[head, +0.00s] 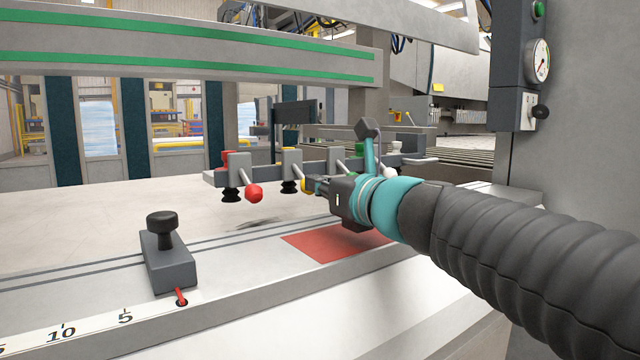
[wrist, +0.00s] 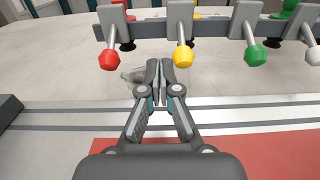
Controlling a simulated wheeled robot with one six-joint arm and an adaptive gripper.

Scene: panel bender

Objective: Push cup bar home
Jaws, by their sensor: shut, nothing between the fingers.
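The cup bar (head: 265,173) is a grey rail with black suction cups and levers with coloured knobs, held above the pale table. In the wrist view the bar (wrist: 148,30) crosses the top. Its red knob (wrist: 109,59), yellow knob (wrist: 183,56), green knob (wrist: 256,56) and white knob (wrist: 314,55) point toward me. My gripper (wrist: 160,68) is shut and empty, its tips between the red and yellow knobs, nearer the yellow. In the head view my gripper (head: 312,186) is close to the yellow knob; I cannot tell whether it touches. My arm hides part of the bar's right half.
A dark stop block (head: 168,262) with a black knob stands at the front left beside a numbered scale (head: 90,325). A red patch (head: 335,243) lies below my gripper. A grey column with a gauge (head: 538,62) rises at right. The table left of the bar is clear.

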